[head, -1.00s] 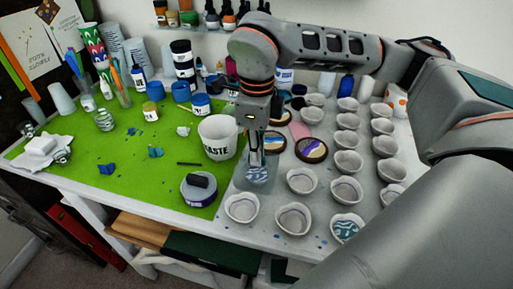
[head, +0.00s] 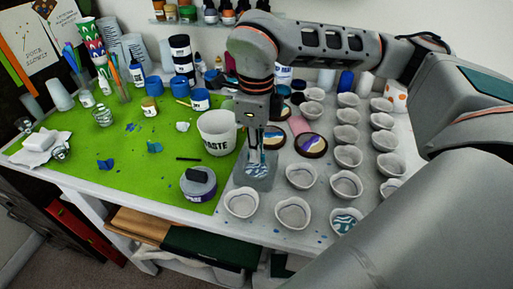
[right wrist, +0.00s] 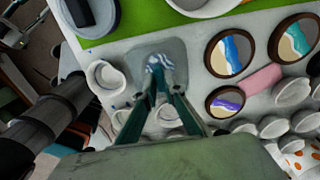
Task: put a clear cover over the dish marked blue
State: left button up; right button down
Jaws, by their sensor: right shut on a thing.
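The dish with blue and white swirls (head: 256,172) stands in the row of dishes and also shows in the right wrist view (right wrist: 160,62). A see-through, grey-tinted square cover (head: 268,185) surrounds it in both views; its edge shows in the right wrist view (right wrist: 137,62). My right gripper (head: 262,157) points down over the dish, its fingers close together on the cover. The fingers hide part of the dish, and I cannot tell whether the cover's rim touches the table. A teal-swirled dish (head: 345,221) stands uncovered at the front right. My left gripper is out of view.
Plain white dishes (head: 293,213) stand close in front and to the right. A white waste tub (head: 216,133) and a grey-and-purple round tub (head: 198,185) stand left on the green mat (head: 110,185). Round painted pieces (head: 311,145) lie behind to the right.

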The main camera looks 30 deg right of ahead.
jog(key=c, duration=2)
grip_release()
jog(key=shift+c, duration=0.2)
jog(key=shift+r, duration=0.1)
notch_tip(320, 180, up, 12)
